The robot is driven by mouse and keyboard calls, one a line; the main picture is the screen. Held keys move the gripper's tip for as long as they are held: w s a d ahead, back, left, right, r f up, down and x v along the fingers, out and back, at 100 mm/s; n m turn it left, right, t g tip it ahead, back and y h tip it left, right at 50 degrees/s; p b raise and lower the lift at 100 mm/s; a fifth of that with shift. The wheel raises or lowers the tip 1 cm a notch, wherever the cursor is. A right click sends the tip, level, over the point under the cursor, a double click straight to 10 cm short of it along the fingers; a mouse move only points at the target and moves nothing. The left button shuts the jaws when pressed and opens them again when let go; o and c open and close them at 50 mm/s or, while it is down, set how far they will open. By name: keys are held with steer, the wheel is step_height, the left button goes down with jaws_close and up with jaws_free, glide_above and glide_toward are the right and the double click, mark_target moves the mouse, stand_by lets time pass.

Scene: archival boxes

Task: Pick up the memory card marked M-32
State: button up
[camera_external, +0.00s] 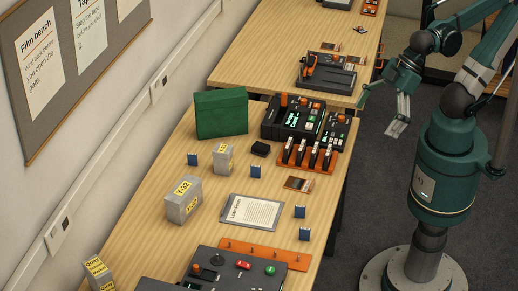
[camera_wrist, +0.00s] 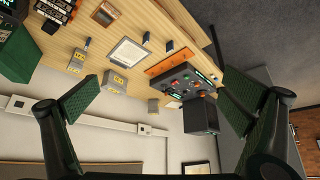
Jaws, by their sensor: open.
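Several small blue cards stand on the near wooden table in the external view: one at the back left (camera_external: 193,159), one near the middle (camera_external: 256,171), and two at the right edge (camera_external: 300,211) (camera_external: 304,233). Their markings are too small to read, so I cannot tell which is M-32. In the wrist view, small blue cards show at the table edge (camera_wrist: 170,45) and beside the clipboard (camera_wrist: 146,37). My gripper (camera_external: 398,120) is open and empty, off the table to the right. Its green-padded fingers (camera_wrist: 160,98) are spread wide in the wrist view.
A grey box marked K-32 (camera_external: 180,201), a smaller grey box (camera_external: 223,158), a clipboard (camera_external: 250,212), a green box (camera_external: 221,114), an orange rack (camera_external: 307,159) and a control panel (camera_external: 235,277) occupy the near table (camera_external: 150,220). Bare wood lies between them.

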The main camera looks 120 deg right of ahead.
steer(key=shift+c, duration=0.2)
steer(key=c, duration=2.5)
steer(key=shift+o, duration=0.2)
steer(key=shift+w, duration=0.1)
steer(key=w+a+f+m+g+h+b, duration=0.1)
steer(key=w+a+f+m+g+b, duration=0.1)
steer(key=w+f, duration=1)
steer(key=w+a+f+m+g+h+b, duration=0.2)
steer(key=w+a+f+m+b, duration=0.2)
steer(key=w+f, duration=0.8)
steer(key=m, duration=0.2)
steer(key=shift+w+a+m+b, duration=0.2)
steer(key=shift+w+m+b, duration=0.2)
steer(key=shift+f, duration=0.15)
